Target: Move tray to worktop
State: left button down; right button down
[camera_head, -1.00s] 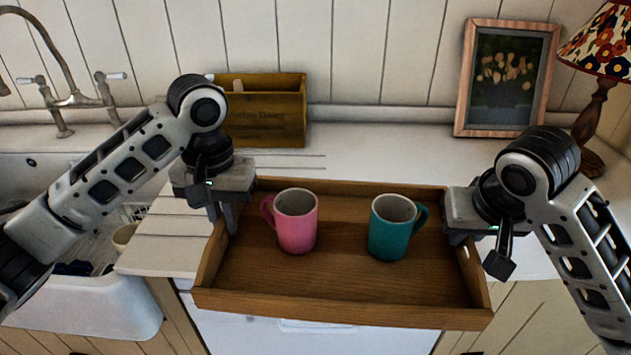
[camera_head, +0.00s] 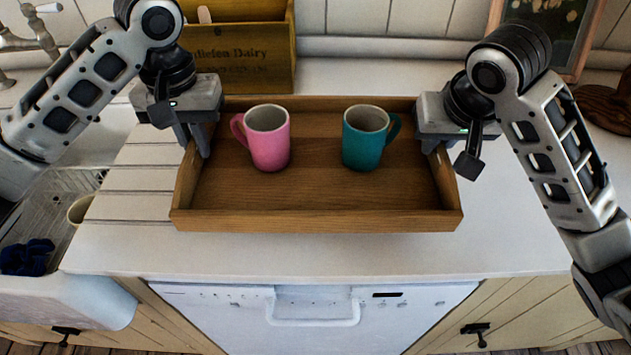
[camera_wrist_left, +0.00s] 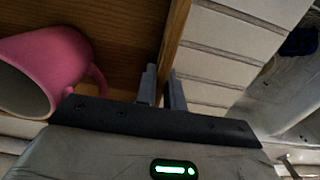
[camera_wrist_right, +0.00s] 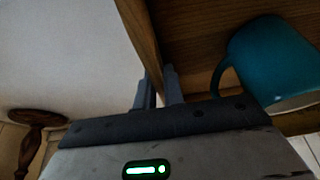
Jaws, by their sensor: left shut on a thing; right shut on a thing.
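The wooden tray (camera_head: 320,220) is over the white worktop (camera_head: 300,255), level, its front edge behind the worktop's front edge. Whether it touches the surface is hard to tell. A pink mug (camera_head: 269,142) stands upright on the tray's left half and a teal mug (camera_head: 364,140) on its right half. My left gripper (camera_head: 197,145) is shut on the tray's left wall; the left wrist view shows the wall (camera_wrist_left: 175,45) between its fingers. My right gripper (camera_head: 432,140) is shut on the right wall, which also shows in the right wrist view (camera_wrist_right: 143,45).
A wooden box (camera_head: 240,50) stands behind the tray at the left. The sink (camera_head: 60,210) is at the left. Clear worktop lies right of the tray.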

aim_at(203, 164)
pick_arm(q)
jog(key=shift+f, duration=0.15)
pick_arm(e)
jog(key=shift+w+f, duration=0.1)
